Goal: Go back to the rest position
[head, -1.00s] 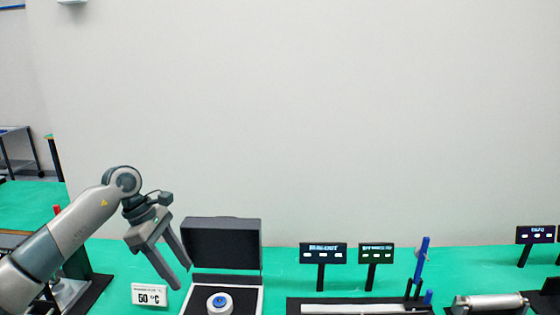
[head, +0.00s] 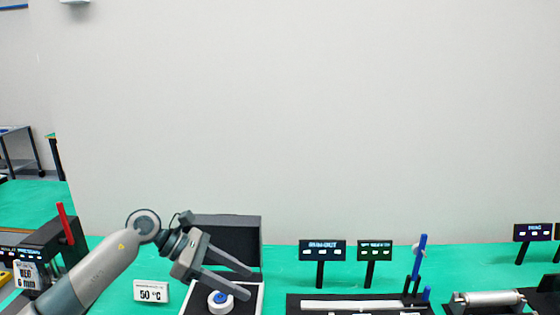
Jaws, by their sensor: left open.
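My left gripper (head: 244,283) is open, its two fingers pointing right and slightly down. In the picture it lies over the open black box (head: 230,228) and hides part of its lid and inside. A round white piece with a blue centre (head: 220,301) sits in the box, just below the lower finger in the picture. I see nothing between the fingers. Whether a finger touches the box or the piece, I cannot tell. My right gripper is not in view.
Two small displays (head: 323,249) and a blue upright part (head: 420,258) stand to the right. A metal cylinder (head: 487,299) lies at far right. Equipment with a red lever (head: 65,223) stands at left. Green table (head: 284,262) shows between.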

